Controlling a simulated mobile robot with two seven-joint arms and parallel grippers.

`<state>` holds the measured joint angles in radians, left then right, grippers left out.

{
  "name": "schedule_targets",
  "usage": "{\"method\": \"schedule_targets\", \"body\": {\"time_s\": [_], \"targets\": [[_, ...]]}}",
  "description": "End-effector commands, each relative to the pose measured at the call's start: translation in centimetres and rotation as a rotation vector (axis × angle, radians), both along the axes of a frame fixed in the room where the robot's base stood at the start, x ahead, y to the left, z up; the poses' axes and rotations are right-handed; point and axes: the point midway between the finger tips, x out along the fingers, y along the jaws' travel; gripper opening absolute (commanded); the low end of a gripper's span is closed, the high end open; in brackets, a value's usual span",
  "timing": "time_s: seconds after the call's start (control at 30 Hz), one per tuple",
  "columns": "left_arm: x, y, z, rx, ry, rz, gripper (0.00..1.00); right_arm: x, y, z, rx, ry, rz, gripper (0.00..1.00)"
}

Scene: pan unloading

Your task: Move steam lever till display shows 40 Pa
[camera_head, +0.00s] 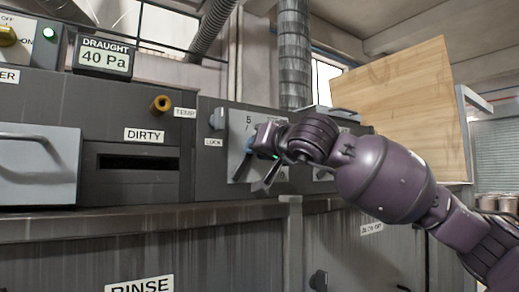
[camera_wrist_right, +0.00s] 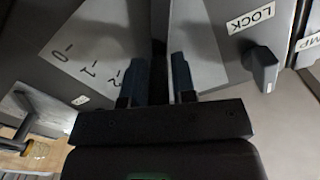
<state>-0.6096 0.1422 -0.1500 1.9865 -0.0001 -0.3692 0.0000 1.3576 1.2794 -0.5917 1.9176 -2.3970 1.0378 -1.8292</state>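The draught display (camera_head: 104,58) at the upper left reads 40 Pa. A pale scale plate (camera_head: 238,123) with a 5 near its top is on the dark machine front, partly hidden by my right gripper (camera_head: 252,178). The right wrist view shows the lower scale numbers 0, 1 and 2 on this plate (camera_wrist_right: 90,50). My right gripper's two fingers (camera_wrist_right: 158,80) are apart there, with a dark upright bar or slot between them. I cannot tell for sure that it is the steam lever, and no closed grip on it shows. My left gripper is not in view.
A LOCK knob (camera_wrist_right: 263,68) is right of the fingers in the wrist view. A brass-coloured knob (camera_head: 160,104) sits by the TEMP label. A handled drawer front (camera_head: 38,165) is at the left. A wooden board (camera_head: 400,90) stands behind my right arm.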

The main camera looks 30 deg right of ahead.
Motion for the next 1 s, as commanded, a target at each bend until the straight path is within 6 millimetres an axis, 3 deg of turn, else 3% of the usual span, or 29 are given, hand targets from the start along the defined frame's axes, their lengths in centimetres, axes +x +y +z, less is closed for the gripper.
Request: {"method": "schedule_targets", "body": {"time_s": [0.13,0.47,1.0], "targets": [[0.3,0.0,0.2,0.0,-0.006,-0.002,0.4,0.0,0.0,0.0,0.001,-0.001,0.0,0.44],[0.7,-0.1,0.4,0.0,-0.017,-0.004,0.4,-0.3,-0.2,0.0,0.002,-0.001,-0.003,0.44],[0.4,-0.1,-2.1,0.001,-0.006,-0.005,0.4,-8.7,-1.4,-0.1,0.0,-0.001,-0.003,0.44]]}}
